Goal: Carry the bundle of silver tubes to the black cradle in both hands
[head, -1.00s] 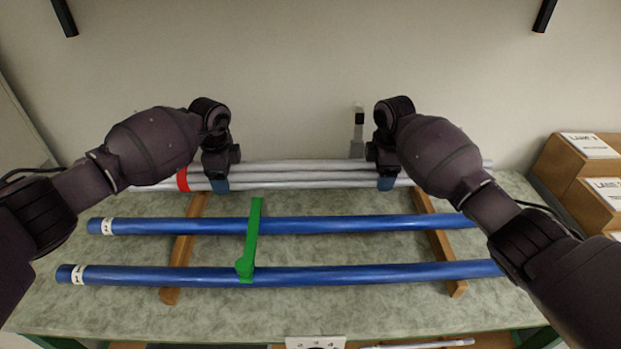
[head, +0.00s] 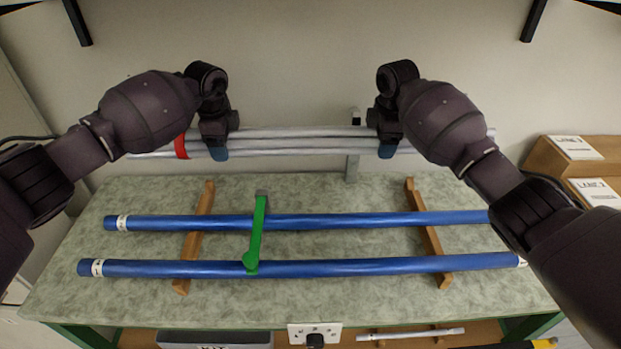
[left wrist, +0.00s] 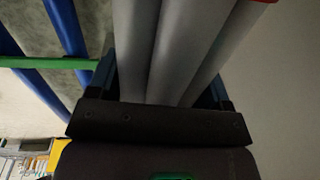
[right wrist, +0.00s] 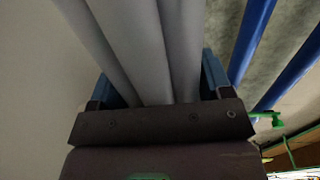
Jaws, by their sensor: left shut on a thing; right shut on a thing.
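The bundle of silver tubes (head: 300,142) hangs level above the back of the bench, with a red band (head: 181,147) near its left end. My left gripper (head: 219,153) is shut around the bundle left of its middle. My right gripper (head: 387,151) is shut around it toward the right. The tubes run between the blue fingers in the left wrist view (left wrist: 182,50) and in the right wrist view (right wrist: 140,50). My right arm hides part of the bundle's right end. I do not make out the black cradle in these views.
Two long blue tubes (head: 330,221) (head: 330,267) lie across wooden rails (head: 428,235) on the green-grey bench (head: 330,301). A green piece (head: 257,235) crosses them. A grey upright post (head: 352,166) stands behind the bench. Cardboard boxes (head: 555,158) stand at the right.

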